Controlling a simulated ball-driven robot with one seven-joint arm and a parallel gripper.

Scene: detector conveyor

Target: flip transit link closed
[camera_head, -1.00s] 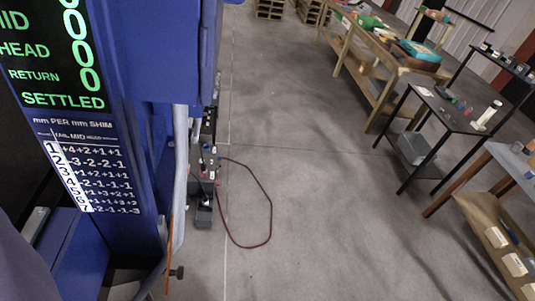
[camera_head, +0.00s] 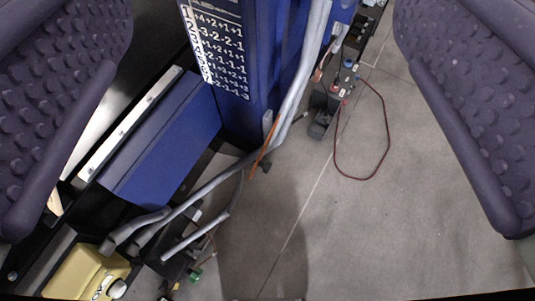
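No part in view is labelled as the transit link, so I cannot tell for sure which it is. A thin orange strip (camera_head: 263,148) stands at the foot of the blue cabinet (camera_head: 248,113), with a small dark knob (camera_head: 266,167) beside it. Grey pipes (camera_head: 190,205) run past it down to the left. My gripper (camera_head: 265,233) is wide open and empty; its two purple padded fingers fill the left and right sides of the view. Neither finger visibly touches the cabinet or the strip.
A blue box-like cover (camera_head: 163,137) and a pale rail (camera_head: 130,122) lie left of the cabinet. A yellow block (camera_head: 88,272) sits at bottom left. A dark equipment box (camera_head: 322,112) with a red cable (camera_head: 387,145) stands on the floor. The grey floor (camera_head: 350,235) is clear at right.

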